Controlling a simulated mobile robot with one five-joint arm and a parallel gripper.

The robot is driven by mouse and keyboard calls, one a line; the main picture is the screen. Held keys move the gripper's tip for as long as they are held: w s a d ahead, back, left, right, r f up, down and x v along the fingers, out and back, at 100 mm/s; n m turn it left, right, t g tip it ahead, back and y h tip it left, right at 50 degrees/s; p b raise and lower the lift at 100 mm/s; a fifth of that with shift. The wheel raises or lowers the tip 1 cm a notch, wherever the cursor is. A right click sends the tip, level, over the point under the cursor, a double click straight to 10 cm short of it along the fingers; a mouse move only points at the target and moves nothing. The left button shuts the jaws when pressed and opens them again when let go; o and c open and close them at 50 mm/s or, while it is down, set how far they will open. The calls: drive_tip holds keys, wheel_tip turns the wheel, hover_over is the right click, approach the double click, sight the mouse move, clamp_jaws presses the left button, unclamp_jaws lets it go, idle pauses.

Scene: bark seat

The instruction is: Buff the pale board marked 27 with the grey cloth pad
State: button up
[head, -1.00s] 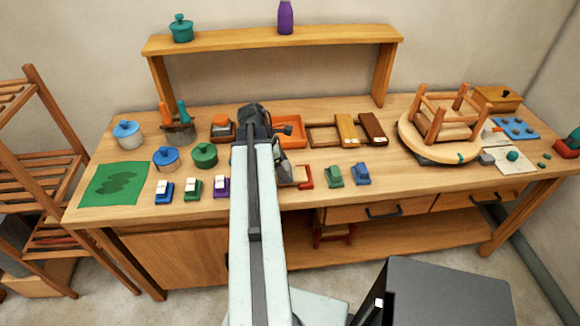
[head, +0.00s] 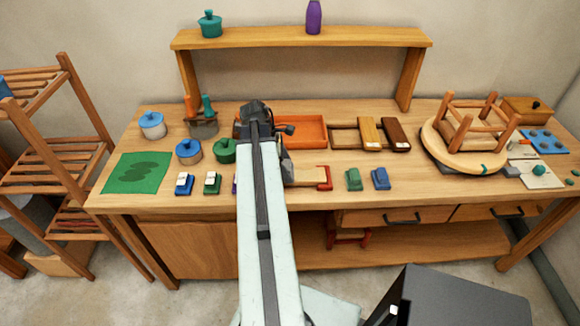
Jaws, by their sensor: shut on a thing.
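The pale board (head: 304,177) lies on the front middle of the bench, its right end against a red stop (head: 325,178). I cannot read a number on it. My gripper (head: 287,172) is at the board's left part, mostly hidden behind my own arm. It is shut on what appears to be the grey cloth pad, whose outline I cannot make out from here. Contact between pad and board is hidden. The board's left end is hidden by the arm.
An orange tray (head: 299,117) lies behind the board. A yellow-brown board (head: 370,134) and a dark brown one (head: 395,134) lie to its right. Green (head: 354,180) and blue (head: 381,179) blocks stand right of the red stop. A round stool (head: 468,152) lies upturned further right.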

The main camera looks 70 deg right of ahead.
drive_tip(key=shift+w+a+f, duration=0.1)
drive_tip(key=shift+w+a, duration=0.3)
drive_tip(key=shift+w, duration=0.45)
drive_tip(key=shift+w+a+f, duration=0.1)
drive_tip(key=shift+w+a, duration=0.25)
drive_tip(key=shift+w, duration=0.5)
drive_tip(key=shift+r, duration=0.2)
wheel_tip(320, 180, up, 6)
drive_tip(key=p, duration=0.5)
drive_tip(key=shift+f+p, duration=0.15)
drive_tip(key=shift+p, duration=0.2)
wheel_tip(320, 180, up, 3)
drive_tip(key=p, duration=0.3)
